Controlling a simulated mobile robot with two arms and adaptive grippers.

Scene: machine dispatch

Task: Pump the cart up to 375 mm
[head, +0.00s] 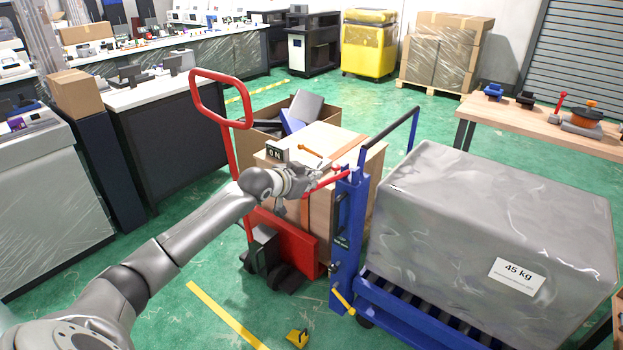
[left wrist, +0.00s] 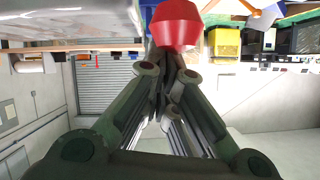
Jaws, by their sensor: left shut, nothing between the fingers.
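The blue cart (head: 400,313) carries a large grey wrapped load (head: 480,235) labelled 45 kg. A blue post (head: 345,235) and a dark push bar (head: 390,135) rise at its left end. A red lever (head: 328,183) sticks out left from the post's top. My left gripper (head: 305,182) is at the lever's left end, shut and empty. In the left wrist view, a red knob (left wrist: 178,25) is right at the closed fingertips (left wrist: 172,72); I cannot tell whether they touch. No height reading is legible. My right gripper is out of view.
A red pallet truck (head: 288,243) with a tall looped handle (head: 220,97) and boxes (head: 318,140) stands close behind my left arm. A small display (head: 278,152) sits on it. A yellow object (head: 297,338) lies on the floor. A workbench (head: 540,123) is at the right.

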